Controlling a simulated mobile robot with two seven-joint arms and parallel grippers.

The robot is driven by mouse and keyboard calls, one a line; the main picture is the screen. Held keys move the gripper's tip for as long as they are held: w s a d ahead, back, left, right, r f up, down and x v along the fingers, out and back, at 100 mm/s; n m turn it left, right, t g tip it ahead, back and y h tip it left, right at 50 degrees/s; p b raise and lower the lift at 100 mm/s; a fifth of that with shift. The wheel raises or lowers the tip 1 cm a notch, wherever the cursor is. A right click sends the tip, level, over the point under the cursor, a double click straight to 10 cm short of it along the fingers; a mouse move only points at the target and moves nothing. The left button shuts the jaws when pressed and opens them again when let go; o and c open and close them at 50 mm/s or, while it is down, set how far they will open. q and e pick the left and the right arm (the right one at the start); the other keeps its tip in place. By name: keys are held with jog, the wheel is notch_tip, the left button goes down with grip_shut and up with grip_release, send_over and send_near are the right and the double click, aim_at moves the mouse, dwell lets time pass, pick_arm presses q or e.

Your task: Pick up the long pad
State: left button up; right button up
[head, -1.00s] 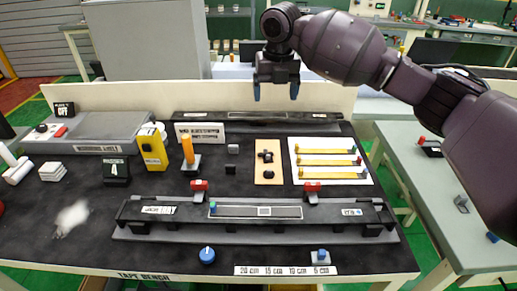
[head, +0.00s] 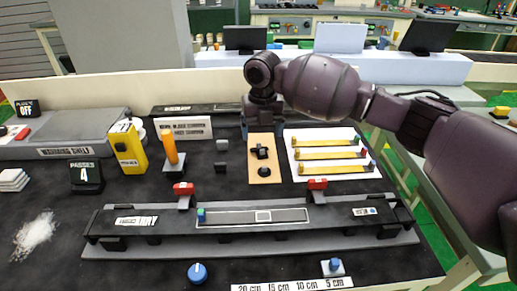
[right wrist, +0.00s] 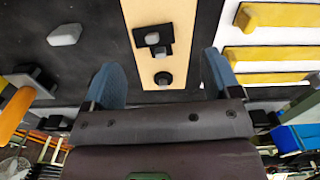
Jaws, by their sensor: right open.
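No object is clearly labelled as the long pad. Three long yellow strips (head: 328,154) with coloured ends lie side by side on a white sheet (head: 297,171); they also show at the right of the right wrist view (right wrist: 275,52). Left of them a tan board (head: 264,174) carries small black pieces (head: 262,152), also seen in the right wrist view (right wrist: 154,40). My right gripper (head: 257,127) is open above the far end of the tan board. Its blue fingertips (right wrist: 163,80) flank the board in the right wrist view, with nothing between them. My left gripper is out of view.
A long dark rail (head: 340,216) with two red clamps (head: 184,188) lies in front. An orange post (head: 170,150), a yellow box (head: 129,148) and small grey blocks (head: 222,145) stand left of the board. A low pale wall (head: 100,85) edges the bench behind.

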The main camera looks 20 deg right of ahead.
aim_at(259, 144)
jog(key=f, duration=0.3)
jog(key=f+b, duration=0.1)
jog(key=f, duration=0.1)
jog(key=shift+w+a+f, duration=0.1)
jog(key=shift+w+a, duration=0.25)
jog(key=shift+w, duration=0.05)
jog(key=c, duration=1)
